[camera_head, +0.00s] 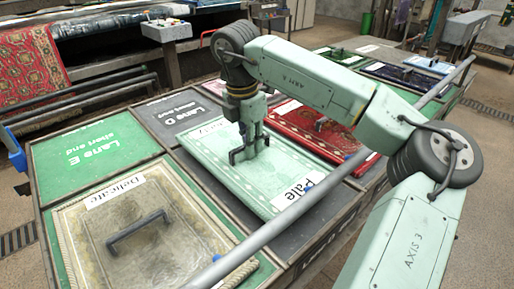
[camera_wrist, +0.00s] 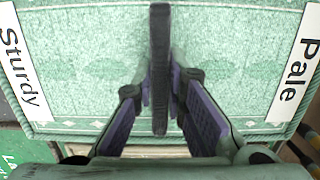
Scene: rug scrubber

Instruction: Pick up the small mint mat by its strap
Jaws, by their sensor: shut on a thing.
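The small mint mat (camera_head: 280,178) has a pale border, a "Pale" label (camera_head: 299,193) at its right end and a "Sturdy" label (camera_wrist: 22,72) at the opposite end. It lies in the middle of the sectioned table; I cannot tell whether it is touching the surface or slightly raised. Its dark strap (camera_wrist: 160,60) stands up from the mat's middle. My gripper (camera_head: 250,150) points down over the mat, shut on the strap, with the purple-padded fingers on either side of it in the wrist view. The fingers hide part of the strap.
A clear-covered "Delicate" mat (camera_head: 150,225) with a dark handle lies at the front left. A red mat (camera_head: 318,130) lies close on the right. A grey rail (camera_head: 310,200) runs along the table's near edge. The green "Lane E" panel (camera_head: 90,152) is bare.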

